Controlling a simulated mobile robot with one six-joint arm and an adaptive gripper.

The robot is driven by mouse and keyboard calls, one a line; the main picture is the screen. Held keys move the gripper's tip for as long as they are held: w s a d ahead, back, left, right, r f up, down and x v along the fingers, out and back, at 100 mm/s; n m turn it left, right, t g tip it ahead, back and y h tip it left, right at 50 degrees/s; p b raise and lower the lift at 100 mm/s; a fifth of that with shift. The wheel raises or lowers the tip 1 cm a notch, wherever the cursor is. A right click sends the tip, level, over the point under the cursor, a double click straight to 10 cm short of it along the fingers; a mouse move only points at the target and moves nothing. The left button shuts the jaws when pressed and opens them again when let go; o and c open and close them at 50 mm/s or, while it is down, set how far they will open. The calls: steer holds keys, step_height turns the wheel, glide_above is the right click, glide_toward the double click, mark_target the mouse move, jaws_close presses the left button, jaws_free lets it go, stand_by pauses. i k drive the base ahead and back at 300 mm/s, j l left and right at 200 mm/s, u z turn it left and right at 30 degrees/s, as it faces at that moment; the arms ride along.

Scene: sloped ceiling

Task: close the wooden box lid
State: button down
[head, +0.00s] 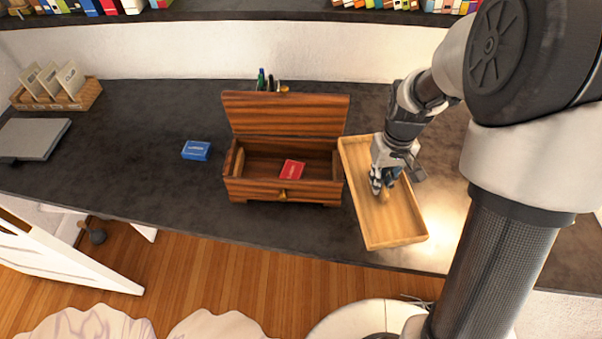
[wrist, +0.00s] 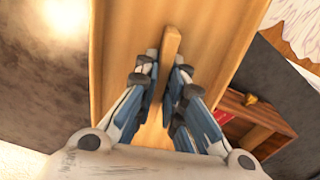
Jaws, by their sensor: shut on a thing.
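The wooden box (head: 284,158) stands on the dark counter with its striped lid (head: 285,114) raised upright at the back. A red card box (head: 291,169) lies inside it. A brass knob (head: 283,194) shows on its front, and part of the box (wrist: 262,118) shows at the right of the wrist view. My gripper (head: 383,188) is to the right of the box, low over the pale wooden tray (head: 404,236). It is shut on a small wooden piece (wrist: 171,50), which sticks out between the fingers in the wrist view. The tray (wrist: 112,40) lies beneath.
A blue card box (head: 196,150) lies on the counter left of the wooden box. Pens (head: 264,80) stand behind the lid. A grey laptop-like slab (head: 32,138) and a card holder (head: 58,92) are at the far left.

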mark_target(253, 164)
steer(key=j, duration=1.4)
